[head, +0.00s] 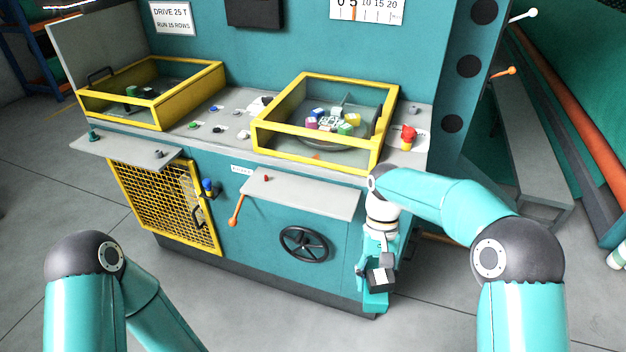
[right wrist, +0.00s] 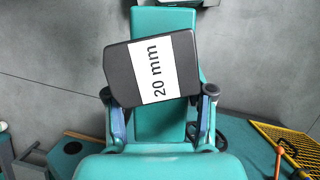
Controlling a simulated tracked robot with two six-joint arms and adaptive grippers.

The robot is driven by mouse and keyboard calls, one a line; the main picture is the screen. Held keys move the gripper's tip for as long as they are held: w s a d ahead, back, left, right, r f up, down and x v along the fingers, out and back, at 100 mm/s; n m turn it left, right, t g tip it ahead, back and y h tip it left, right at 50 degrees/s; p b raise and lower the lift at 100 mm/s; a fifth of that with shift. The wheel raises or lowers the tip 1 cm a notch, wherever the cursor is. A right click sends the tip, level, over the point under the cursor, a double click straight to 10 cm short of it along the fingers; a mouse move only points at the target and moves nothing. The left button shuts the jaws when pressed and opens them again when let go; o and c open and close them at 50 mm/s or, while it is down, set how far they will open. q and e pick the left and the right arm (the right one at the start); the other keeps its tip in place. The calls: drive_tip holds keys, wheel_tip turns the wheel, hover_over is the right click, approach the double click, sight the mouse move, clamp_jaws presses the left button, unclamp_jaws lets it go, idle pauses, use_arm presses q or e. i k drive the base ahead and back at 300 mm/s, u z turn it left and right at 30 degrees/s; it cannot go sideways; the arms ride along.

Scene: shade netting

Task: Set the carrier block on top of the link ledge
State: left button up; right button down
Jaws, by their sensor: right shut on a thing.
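My right gripper (head: 377,288) hangs in front of the machine's lower right corner, to the right of and below the right grey ledge. It is shut on a dark block (head: 380,277) with a white label, which I take as the carrier block. In the right wrist view the block (right wrist: 122,75) reads "20 mm" and sits slightly tilted between the fingertips (right wrist: 158,100). A grey ledge (head: 318,199) sticks out of the machine front, with a small red knob on it. A tag beside it is too small to read surely; it may be the link ledge. My left gripper is out of view.
Another grey ledge (head: 122,152) at left carries small knobs. An orange lever (head: 236,212) and a black handwheel (head: 304,244) sit below the right ledge. Yellow-framed trays (head: 318,147) stand above, beside a red button (head: 408,133). The right ledge's middle is bare.

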sight(320, 196)
drive_tip(key=u, duration=0.15)
drive_tip(key=i, duration=0.85)
drive_tip(key=u, duration=0.35)
